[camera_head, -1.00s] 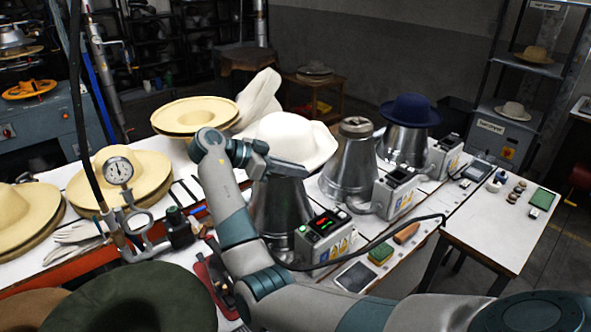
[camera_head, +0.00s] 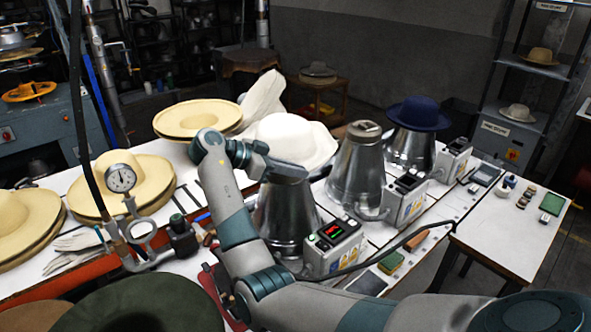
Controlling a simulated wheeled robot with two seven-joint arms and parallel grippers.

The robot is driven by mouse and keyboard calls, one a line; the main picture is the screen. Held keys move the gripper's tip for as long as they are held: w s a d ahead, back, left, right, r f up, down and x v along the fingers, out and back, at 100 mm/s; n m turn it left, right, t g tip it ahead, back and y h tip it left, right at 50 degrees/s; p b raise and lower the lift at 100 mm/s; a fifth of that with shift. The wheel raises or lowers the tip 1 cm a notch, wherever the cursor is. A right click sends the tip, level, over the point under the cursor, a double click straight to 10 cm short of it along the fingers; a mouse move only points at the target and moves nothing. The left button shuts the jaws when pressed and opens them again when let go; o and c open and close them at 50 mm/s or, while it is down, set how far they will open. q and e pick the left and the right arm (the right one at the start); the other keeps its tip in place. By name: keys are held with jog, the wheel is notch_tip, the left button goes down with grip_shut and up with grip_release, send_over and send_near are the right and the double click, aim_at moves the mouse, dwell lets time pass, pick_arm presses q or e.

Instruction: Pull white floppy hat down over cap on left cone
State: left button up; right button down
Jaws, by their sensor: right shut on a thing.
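The white floppy hat (camera_head: 297,138) is at the top of the left cone (camera_head: 287,218), a shiny metal cone, with its brim spreading to the right. My right gripper (camera_head: 286,173) is shut at the near edge of the brim, in front of the cone's top. The gripper hides the contact and the cone's upper part. No cap shows on the left cone; I cannot tell how far down the hat sits. My left gripper is not in view.
A bare-topped middle cone (camera_head: 356,170) and a cone with a navy hat (camera_head: 419,112) stand to the right. A control box (camera_head: 335,246) is beside the left cone. Straw hats (camera_head: 120,185) and a pressure gauge (camera_head: 120,178) are at left. A black hose crosses in front.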

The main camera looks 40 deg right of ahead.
notch_tip(320, 180, down, 12)
jog(key=b, duration=0.7)
dwell(0.4)
jog(key=shift+r, duration=0.15)
dwell(0.7)
jog(key=shift+f+b, duration=0.45)
jog(key=shift+b, duration=0.15)
dwell(0.5)
dwell(0.4)
jog(key=c, duration=1.8)
grip_release()
jog(key=shift+o, duration=0.2)
jog(key=shift+a, duration=0.1)
jog(key=a+r+p, duration=0.1)
jog(key=a+r, duration=0.2)
jog(key=r, duration=0.2)
jog(key=shift+w+a+p, duration=0.35)
jog(key=shift+w, duration=0.1)
